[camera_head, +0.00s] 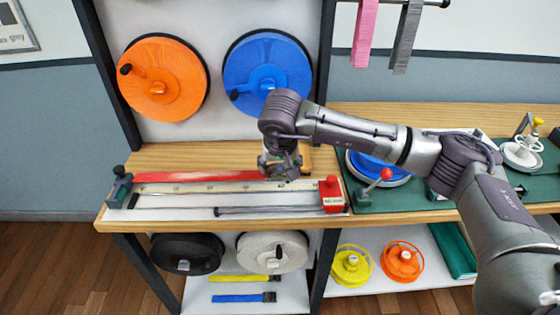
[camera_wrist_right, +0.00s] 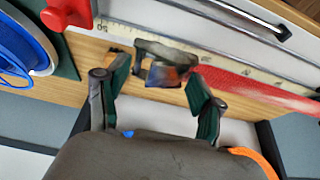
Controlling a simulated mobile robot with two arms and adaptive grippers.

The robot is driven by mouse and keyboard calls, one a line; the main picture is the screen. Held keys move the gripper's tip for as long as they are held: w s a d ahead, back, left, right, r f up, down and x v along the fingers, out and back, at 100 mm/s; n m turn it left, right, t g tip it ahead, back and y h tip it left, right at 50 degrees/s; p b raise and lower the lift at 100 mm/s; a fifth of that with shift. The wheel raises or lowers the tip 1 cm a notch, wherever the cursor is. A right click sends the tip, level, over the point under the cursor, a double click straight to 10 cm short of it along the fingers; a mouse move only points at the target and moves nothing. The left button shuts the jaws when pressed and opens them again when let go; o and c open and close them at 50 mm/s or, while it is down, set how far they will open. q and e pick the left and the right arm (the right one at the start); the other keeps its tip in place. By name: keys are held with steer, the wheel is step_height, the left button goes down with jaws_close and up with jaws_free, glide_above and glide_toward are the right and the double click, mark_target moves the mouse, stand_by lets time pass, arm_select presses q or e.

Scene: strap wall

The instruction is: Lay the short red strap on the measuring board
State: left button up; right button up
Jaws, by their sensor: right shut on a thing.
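The red strap (camera_head: 200,177) stretches along the back edge of the measuring board (camera_head: 185,201), a pale board with a scale. The strap also shows in the wrist view (camera_wrist_right: 262,89), with its dark buckle end (camera_wrist_right: 160,62) at my fingers. My right gripper (camera_head: 280,168) is at the strap's right end, low over the board's back edge, shut on the buckle end. The same gripper shows in the wrist view (camera_wrist_right: 158,92), with a finger on each side. I cannot tell whether the strap touches the board along its length. My left gripper is not in view.
A green clamp (camera_head: 120,187) stands at the board's left end and a red block (camera_head: 331,195) at its right end. A thin metal rod (camera_head: 265,211) lies along the front. A blue reel (camera_head: 378,168) with a red-knobbed lever stands to the right. Orange (camera_head: 165,85) and blue (camera_head: 270,65) discs hang behind.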

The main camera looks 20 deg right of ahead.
step_height(320, 180, down, 7)
steer(key=b, duration=0.3)
steer(key=shift+r+b, duration=0.15)
steer(key=shift+b, duration=0.15)
steer(key=shift+f+b, duration=0.45)
steer(key=shift+f, duration=0.15)
steer(key=o, duration=1.3)
steer(key=v, duration=1.2)
